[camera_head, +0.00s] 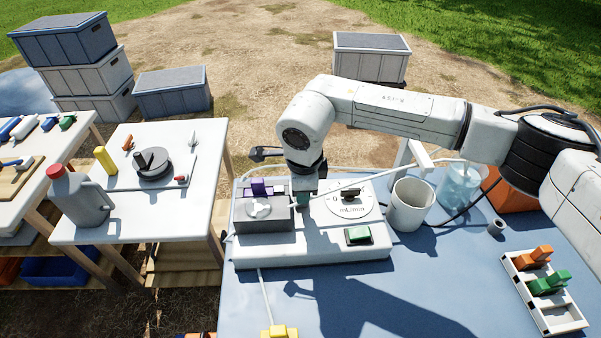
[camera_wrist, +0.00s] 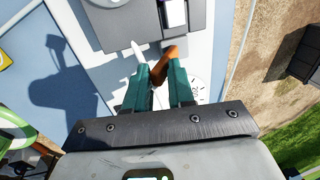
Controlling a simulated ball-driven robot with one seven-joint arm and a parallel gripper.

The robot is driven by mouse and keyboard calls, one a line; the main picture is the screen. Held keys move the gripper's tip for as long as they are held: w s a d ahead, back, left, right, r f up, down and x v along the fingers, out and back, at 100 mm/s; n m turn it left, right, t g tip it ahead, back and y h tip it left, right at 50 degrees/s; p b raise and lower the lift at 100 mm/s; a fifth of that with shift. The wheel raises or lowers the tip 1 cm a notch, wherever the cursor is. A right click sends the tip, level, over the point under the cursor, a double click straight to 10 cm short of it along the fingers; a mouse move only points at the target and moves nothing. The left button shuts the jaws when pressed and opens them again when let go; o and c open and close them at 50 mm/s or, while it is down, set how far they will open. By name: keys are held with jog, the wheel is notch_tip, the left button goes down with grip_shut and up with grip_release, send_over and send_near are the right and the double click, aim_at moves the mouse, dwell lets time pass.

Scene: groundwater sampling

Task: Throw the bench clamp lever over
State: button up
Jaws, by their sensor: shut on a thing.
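My gripper (camera_head: 305,185) points down over the white pump unit (camera_head: 320,245), between its grey head block and its dial. In the wrist view its green fingers (camera_wrist: 160,72) are shut on an orange-brown piece (camera_wrist: 172,56), beside the grey block (camera_wrist: 135,28). I cannot tell surely whether this piece is the bench clamp lever. A purple latch (camera_head: 258,187) stands on the grey block, and a black-handled dial (camera_head: 349,203) is just right of my gripper.
A white cup (camera_head: 410,204) and a clear beaker (camera_head: 459,184) stand right of the pump. A white rack (camera_head: 515,278) with orange and green pieces is at the right. A white tube crosses the unit.

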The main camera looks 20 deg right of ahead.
jog(key=shift+s+f, duration=0.1)
jog(key=shift+f, duration=0.05)
jog(key=shift+o, duration=0.4)
jog(key=shift+s+a+f+t+b, duration=0.25)
jog(key=shift+s+f+t+b, duration=0.35)
jog(key=shift+s+f+b, duration=0.35)
jog(key=shift+s+a+f+t+h+b, duration=0.15)
jog(key=shift+s+t+h+b, duration=0.15)
jog(key=shift+t+b, duration=0.15)
jog(key=o, duration=0.6)
jog(key=shift+o, duration=0.2)
